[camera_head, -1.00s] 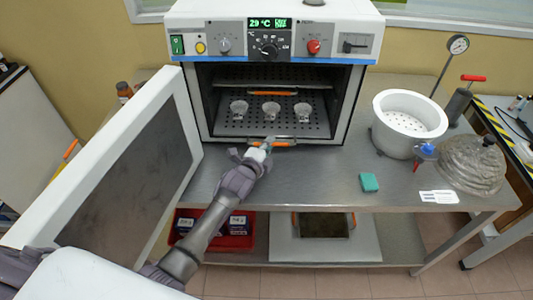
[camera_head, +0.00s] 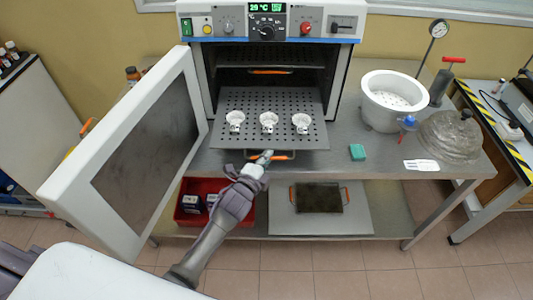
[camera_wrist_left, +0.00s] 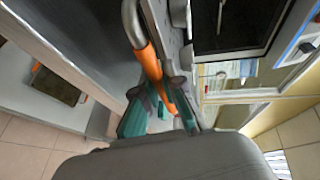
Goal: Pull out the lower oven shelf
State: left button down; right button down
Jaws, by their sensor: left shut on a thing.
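The lower oven shelf (camera_head: 270,137) is a perforated metal tray, slid part of the way out through the open front of the oven (camera_head: 268,65). Three small white crucibles (camera_head: 268,122) stand upright in a row on it. My left gripper (camera_head: 262,158) is at the shelf's front edge, shut on its orange handle (camera_head: 283,156). In the left wrist view, the fingers (camera_wrist_left: 160,112) close around the orange handle (camera_wrist_left: 150,66). The upper shelf, with its own orange handle (camera_head: 270,71), is inside the oven. My right gripper is not in view.
The oven door (camera_head: 135,150) stands wide open at the left. A red bin (camera_head: 215,203) sits on the level below.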

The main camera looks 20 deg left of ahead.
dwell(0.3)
pick_arm(q)
jog(key=c, duration=1.3)
grip_release()
jog(key=shift+s, duration=0.1)
jog(key=v, duration=1.2)
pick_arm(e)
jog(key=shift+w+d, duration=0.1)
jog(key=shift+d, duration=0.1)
